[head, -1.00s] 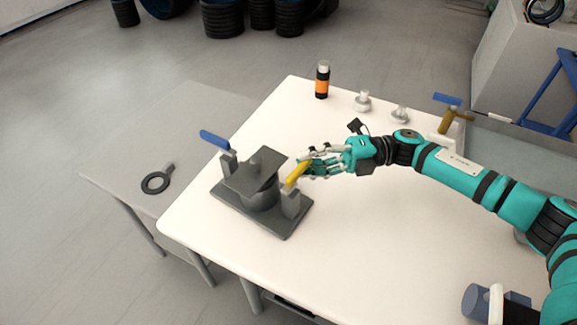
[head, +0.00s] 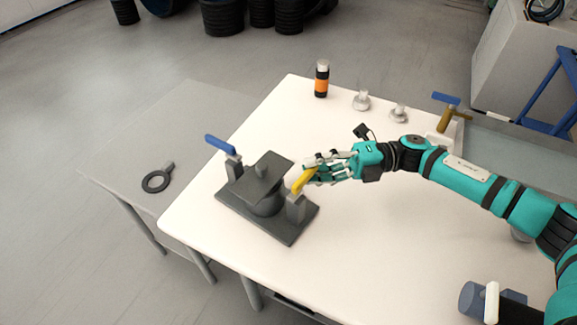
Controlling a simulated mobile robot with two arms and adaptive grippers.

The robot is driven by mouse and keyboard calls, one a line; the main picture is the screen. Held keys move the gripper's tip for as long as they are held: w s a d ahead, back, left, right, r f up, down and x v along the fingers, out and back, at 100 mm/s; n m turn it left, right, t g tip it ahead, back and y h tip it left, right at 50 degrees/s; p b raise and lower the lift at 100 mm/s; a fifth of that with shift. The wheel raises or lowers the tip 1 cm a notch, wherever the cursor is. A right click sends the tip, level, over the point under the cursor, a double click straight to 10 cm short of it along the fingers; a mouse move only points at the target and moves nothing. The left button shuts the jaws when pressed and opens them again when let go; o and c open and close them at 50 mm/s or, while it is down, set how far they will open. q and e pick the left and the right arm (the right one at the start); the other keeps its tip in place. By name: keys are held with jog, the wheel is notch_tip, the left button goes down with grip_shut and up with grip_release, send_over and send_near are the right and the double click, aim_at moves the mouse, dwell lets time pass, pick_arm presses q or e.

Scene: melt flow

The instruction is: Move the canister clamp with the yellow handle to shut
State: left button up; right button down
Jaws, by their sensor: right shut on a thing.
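The canister (head: 266,199) is dark grey with a flat square top plate and stands on a dark base plate on the white table. The clamp with the yellow handle (head: 303,181) is on its right side; the handle slants up to the right from its grey post (head: 296,207). A second clamp with a blue handle (head: 219,144) is on the far left side. My right gripper (head: 312,172) is at the yellow handle, shut on it, and its fingers hide the handle's upper end.
On the white table (head: 350,260) stand a black bottle with an orange label (head: 321,80), two small pale fittings (head: 362,100), and a blue-handled brass valve (head: 446,108). The table's front is clear.

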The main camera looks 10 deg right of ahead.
jog(key=shift+s+f, duration=0.1)
jog(key=shift+s, duration=0.15)
jog(key=shift+s+d+p, duration=0.1)
jog(key=shift+s+p, duration=0.35)
jog(key=shift+s, duration=0.35)
jog(key=c, duration=1.1)
grip_release()
jog(key=shift+o, duration=0.2)
jog(key=shift+w, duration=0.1)
jog(key=shift+d, duration=0.1)
jog(key=d+b, duration=0.3)
jog(key=d, duration=0.4)
jog(key=shift+w, duration=0.2)
